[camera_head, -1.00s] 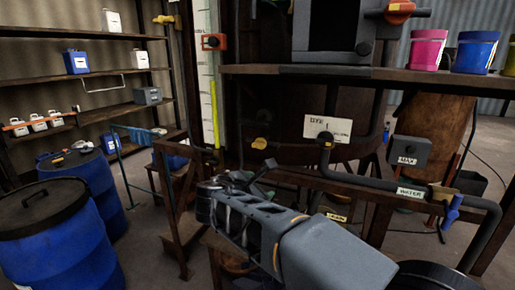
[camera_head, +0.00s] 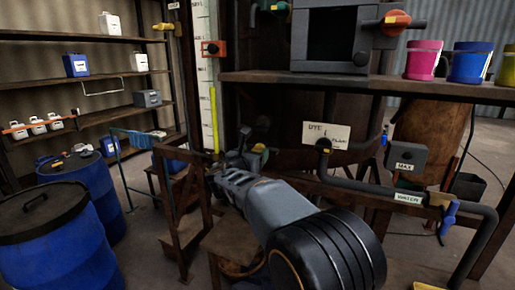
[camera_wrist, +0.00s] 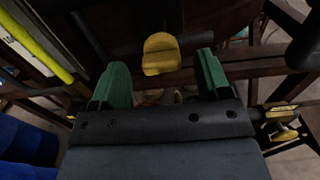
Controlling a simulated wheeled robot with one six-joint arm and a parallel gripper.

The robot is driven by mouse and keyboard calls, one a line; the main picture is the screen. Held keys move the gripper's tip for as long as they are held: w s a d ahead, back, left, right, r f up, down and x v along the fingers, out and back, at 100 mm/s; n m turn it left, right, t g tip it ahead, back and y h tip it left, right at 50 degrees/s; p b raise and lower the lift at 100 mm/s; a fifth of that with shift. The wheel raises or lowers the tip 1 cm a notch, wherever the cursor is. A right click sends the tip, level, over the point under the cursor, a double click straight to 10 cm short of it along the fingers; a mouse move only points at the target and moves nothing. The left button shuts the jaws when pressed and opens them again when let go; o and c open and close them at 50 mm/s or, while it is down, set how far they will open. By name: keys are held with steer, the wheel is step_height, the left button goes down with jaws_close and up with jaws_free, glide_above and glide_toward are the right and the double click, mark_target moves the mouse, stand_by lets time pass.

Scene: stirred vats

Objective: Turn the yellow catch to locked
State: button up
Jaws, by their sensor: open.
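A rounded yellow piece, which looks like the yellow catch (camera_wrist: 161,53), shows in the wrist view on a dark bar, just beyond and between my fingertips. In the head view the yellow piece (camera_head: 259,148) is partly hidden behind my gripper (camera_head: 243,150). My gripper also shows in the wrist view (camera_wrist: 164,72), with its two green-padded fingers spread wide and nothing between them. The fingers look apart from the yellow piece. I cannot read any lock marking on it.
A dye label (camera_head: 326,134) and a dark pipe stand right of my gripper. A yellow measuring tube (camera_head: 214,118) stands to the left. Another yellow handle (camera_wrist: 283,133) is at the right in the wrist view. A shelf (camera_head: 300,78) with coloured mugs hangs above. Blue drums (camera_head: 45,250) stand left.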

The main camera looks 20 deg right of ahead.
steer(key=shift+x, duration=1.4)
steer(key=c, duration=0.9)
